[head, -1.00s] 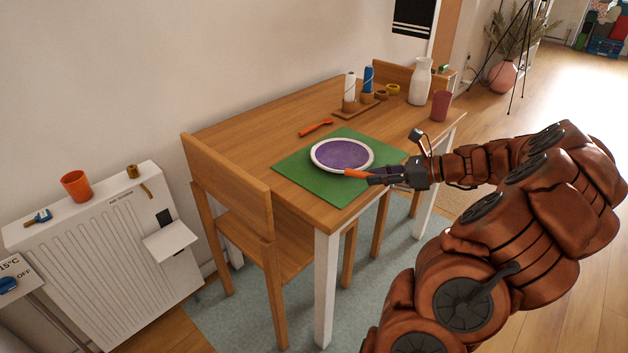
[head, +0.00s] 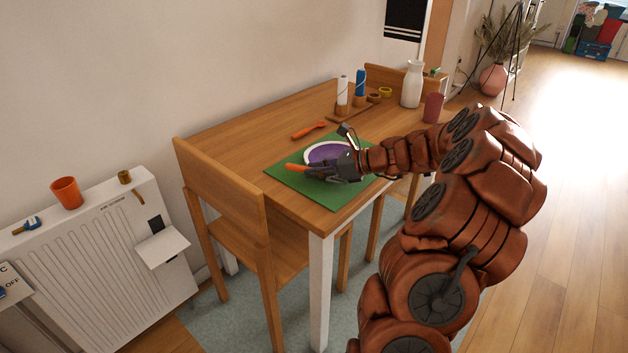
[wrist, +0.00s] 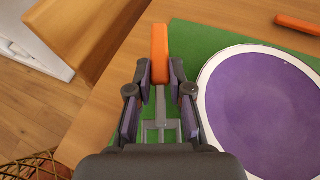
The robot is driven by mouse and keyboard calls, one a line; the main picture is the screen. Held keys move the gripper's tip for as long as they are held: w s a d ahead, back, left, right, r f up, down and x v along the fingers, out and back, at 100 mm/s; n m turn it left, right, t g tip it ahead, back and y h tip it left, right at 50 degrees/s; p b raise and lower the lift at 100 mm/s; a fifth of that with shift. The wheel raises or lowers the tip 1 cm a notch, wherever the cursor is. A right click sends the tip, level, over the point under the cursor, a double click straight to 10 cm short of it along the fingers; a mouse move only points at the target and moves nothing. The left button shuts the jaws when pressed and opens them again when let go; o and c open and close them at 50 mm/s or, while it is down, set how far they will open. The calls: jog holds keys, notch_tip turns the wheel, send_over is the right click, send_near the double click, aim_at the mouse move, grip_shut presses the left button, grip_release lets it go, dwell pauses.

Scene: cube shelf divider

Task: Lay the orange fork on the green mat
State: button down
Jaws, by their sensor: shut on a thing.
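The orange fork (wrist: 160,55) is in my gripper (wrist: 162,80), which is shut on it. Its orange handle points away from the wrist and its grey forked end lies back between the fingers. In the head view the orange handle (head: 296,167) sticks out left of my gripper (head: 312,172). The green mat (head: 290,180) lies on the table, and the fork is over its left part, beside the plate. The mat also shows in the wrist view (wrist: 195,38). I cannot tell whether the fork touches the mat.
A purple plate (head: 322,153) with a white rim sits on the mat; the wrist view shows it right of the fork. Another orange utensil (head: 308,131) lies on bare table behind the mat. A white vase (head: 411,86) and dark red cup (head: 433,108) stand farther back. A chair (head: 222,185) is at left.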

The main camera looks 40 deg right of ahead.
aim_at(313, 187)
jog(key=shift+w+a+f+b, duration=0.15)
jog(key=shift+w+f+b, duration=0.05)
jog(key=shift+f, duration=0.7)
jog(key=shift+w+a+f+b, duration=0.15)
jog(key=shift+f, duration=0.7)
jog(key=shift+f, duration=0.2)
jog(key=c, duration=1.1)
grip_release()
jog(key=shift+o, duration=0.2)
